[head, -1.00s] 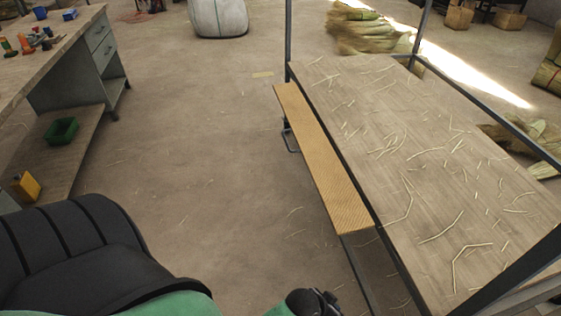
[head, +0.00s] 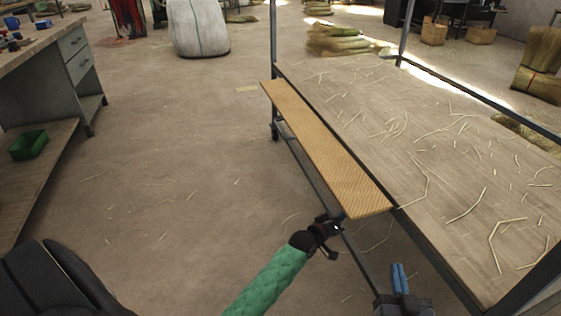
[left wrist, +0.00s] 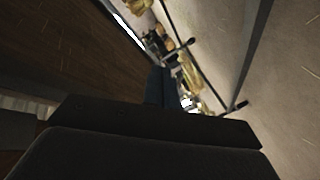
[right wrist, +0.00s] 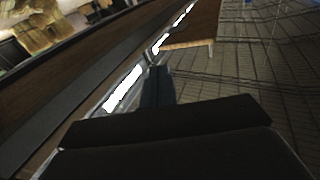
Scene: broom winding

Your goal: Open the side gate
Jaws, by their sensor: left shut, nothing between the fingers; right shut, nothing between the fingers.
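The only panel in view that could be the side gate is a long tan woven-look panel (head: 325,145) along the left side of the metal-framed table (head: 400,115); I cannot tell how it is latched. The panel's edge shows in the right wrist view (right wrist: 188,45).
Straw bits litter the tabletop. Posts (head: 273,35) and rails of the frame rise around it. A workbench (head: 75,60) with a green bin (head: 28,144) stands left. A white sack (head: 198,28) and straw bundles (head: 345,40) lie behind. Floor between bench and table is clear.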

